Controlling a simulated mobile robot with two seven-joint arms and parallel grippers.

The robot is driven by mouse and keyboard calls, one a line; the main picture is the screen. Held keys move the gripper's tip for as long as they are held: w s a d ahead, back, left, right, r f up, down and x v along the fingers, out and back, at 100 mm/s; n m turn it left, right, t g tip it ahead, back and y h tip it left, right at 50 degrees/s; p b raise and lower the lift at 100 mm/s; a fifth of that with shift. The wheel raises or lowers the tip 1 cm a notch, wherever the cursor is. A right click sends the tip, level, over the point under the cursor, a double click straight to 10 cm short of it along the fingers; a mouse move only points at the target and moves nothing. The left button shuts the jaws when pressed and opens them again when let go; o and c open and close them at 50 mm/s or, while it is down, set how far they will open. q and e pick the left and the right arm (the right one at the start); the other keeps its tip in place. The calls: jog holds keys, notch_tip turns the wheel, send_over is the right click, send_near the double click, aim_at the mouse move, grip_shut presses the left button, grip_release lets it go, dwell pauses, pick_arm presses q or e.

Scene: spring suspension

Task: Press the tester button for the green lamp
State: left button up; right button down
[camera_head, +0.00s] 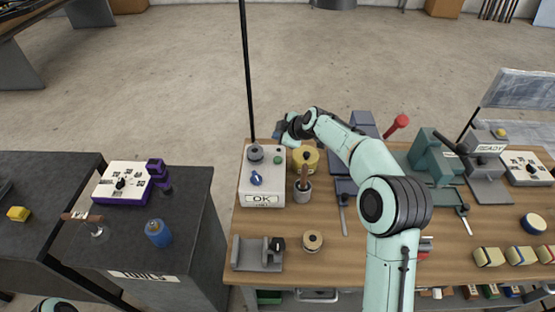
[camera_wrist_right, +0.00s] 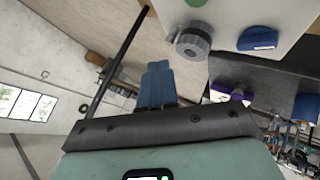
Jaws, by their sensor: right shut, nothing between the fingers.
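The pale tester box (camera_head: 276,193) stands at the left end of the wooden bench, with an OK label on its front. On its top are a grey ribbed round part (camera_head: 255,153), a small green round part (camera_head: 277,160) and a blue part (camera_head: 256,179). I cannot tell which is the button and which the lamp. My right gripper (camera_head: 277,134) is beyond the box's far edge, shut and empty. In the right wrist view, its blue fingers (camera_wrist_right: 157,84) are together, apart from the grey ribbed part (camera_wrist_right: 192,42); the blue part (camera_wrist_right: 258,39) and a green part (camera_wrist_right: 197,2) also show.
A black upright pole (camera_head: 247,75) rises behind the box. A yellow round container (camera_head: 305,157) and a cup with a wooden-handled tool (camera_head: 303,189) stand right of it. A grey fixture (camera_head: 257,254) sits in front. A dark cabinet (camera_head: 190,230) is at left.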

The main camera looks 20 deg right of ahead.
jog(key=b, duration=0.3)
send_over(279, 160)
notch_tip(279, 160, down, 6)
jog(key=shift+s+f, duration=0.1)
jog(key=shift+f, duration=0.15)
pick_arm(q)
jog(key=shift+s+f+b, duration=0.15)
jog(key=shift+s+f, duration=0.3)
jog(key=shift+f, duration=0.35)
jog(key=shift+s+f+b, duration=0.1)
jog(key=shift+s+f, duration=0.35)
jog(key=shift+f, duration=0.4)
jog(key=shift+s+f+b, duration=0.15)
jog(key=shift+s+f, duration=0.3)
jog(key=shift+f, duration=0.35)
pick_arm(e)
jog(key=shift+f, duration=0.45)
pick_arm(q)
jog(key=shift+f, duration=0.1)
pick_arm(e)
jog(key=shift+f, duration=0.1)
pick_arm(q)
jog(key=shift+s+f+b, duration=0.2)
jog(key=shift+f+b, duration=0.25)
jog(key=shift+b, duration=0.05)
pick_arm(e)
jog(key=shift+f, duration=0.35)
